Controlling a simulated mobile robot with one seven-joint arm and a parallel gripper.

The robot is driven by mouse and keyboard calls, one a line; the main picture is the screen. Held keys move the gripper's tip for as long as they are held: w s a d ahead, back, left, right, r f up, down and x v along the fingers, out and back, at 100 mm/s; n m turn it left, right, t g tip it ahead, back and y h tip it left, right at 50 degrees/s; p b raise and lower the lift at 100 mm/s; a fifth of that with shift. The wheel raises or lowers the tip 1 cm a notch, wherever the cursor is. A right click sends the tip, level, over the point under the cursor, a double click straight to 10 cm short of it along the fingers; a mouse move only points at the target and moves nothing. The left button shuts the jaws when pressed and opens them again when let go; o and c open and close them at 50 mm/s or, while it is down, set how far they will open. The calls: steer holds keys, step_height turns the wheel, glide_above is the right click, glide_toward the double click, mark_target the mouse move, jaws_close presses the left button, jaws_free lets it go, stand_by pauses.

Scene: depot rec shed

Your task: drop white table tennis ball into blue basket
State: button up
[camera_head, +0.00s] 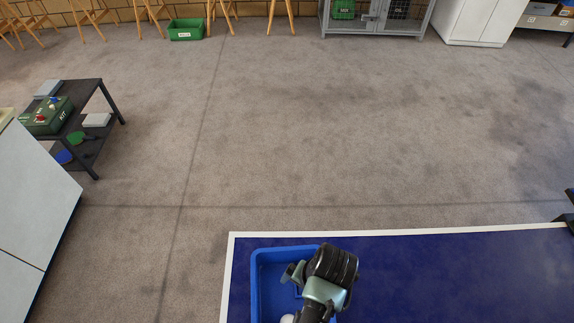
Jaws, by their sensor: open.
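The blue basket (256,285) stands on the blue table near the bottom of the head view, its lower part cut off by the picture edge. My gripper (292,273) is over the basket, open, with its fingers toward the basket's inside. My arm hides the right part of the basket. A small white rounded thing, which looks like the white table tennis ball (287,318), shows at the bottom edge within the basket's outline, beside my arm. It is apart from the visible fingers, and I cannot tell what it rests on.
The blue table (450,275) with a white edge is clear right of the basket. A dark shelf (103,88) at left holds a green kit box (45,117) and paddles. A green bin (186,30) and a metal cage (374,27) stand far back. Carpet between is open.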

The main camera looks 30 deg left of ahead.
step_height(320, 180, up, 10)
steer(key=d, duration=0.2)
steer(key=shift+r, duration=0.2)
steer(key=shift+w, duration=0.1)
steer(key=w+d+r+t+b, duration=0.1)
steer(key=w+d+r+t, duration=0.1)
steer(key=w+r+t, duration=0.8)
steer(key=w+d+r+t+b, duration=0.1)
steer(key=w+r+t+b, duration=0.15)
steer(key=w+r, duration=0.85)
steer(key=s+d+r+t, duration=0.1)
steer(key=s+r+t, duration=0.25)
steer(key=r, duration=0.75)
steer(key=s+d+r+t, duration=0.2)
steer(key=r+t, duration=0.3)
steer(key=r, duration=0.6)
steer(key=s+d+r+t+h, duration=0.1)
steer(key=s+r+t, duration=0.2)
steer(key=s+r, duration=0.2)
steer(key=s+d+r+t+h+b, duration=0.1)
steer(key=s+r+t, duration=0.2)
steer(key=r, duration=0.6)
steer(key=shift+s+d+r+m+t, duration=0.2)
steer(key=shift+s+r+m+t, duration=0.15)
steer(key=shift+s, duration=0.85)
